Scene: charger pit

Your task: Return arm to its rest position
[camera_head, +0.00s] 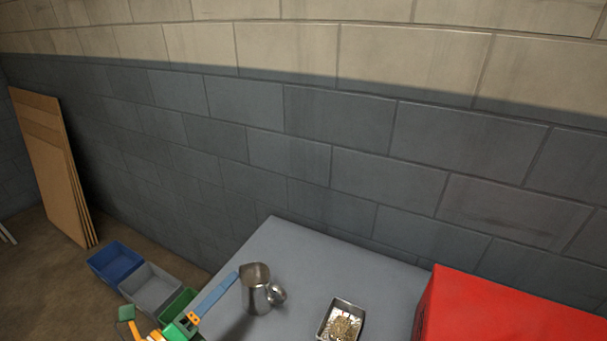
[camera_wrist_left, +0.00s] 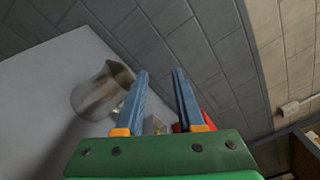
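My left gripper (camera_head: 232,277) comes in at the bottom of the head view, a green body with orange parts and blue fingers, over the left part of the grey table (camera_head: 300,255). In the left wrist view its two blue fingers (camera_wrist_left: 160,73) are apart with nothing held between them. A metal pitcher (camera_head: 256,297) stands on the table just right of the fingers in the head view. It also shows in the left wrist view (camera_wrist_left: 100,92), left of the fingers. My right gripper is not in view.
A metal tray (camera_head: 325,334) holds small brass-coloured pieces. A red box (camera_head: 500,310) fills the right. Blue (camera_head: 113,262), grey (camera_head: 150,284) and green (camera_head: 177,304) bins are left of the table. Brown panels (camera_head: 50,165) lean on the wall.

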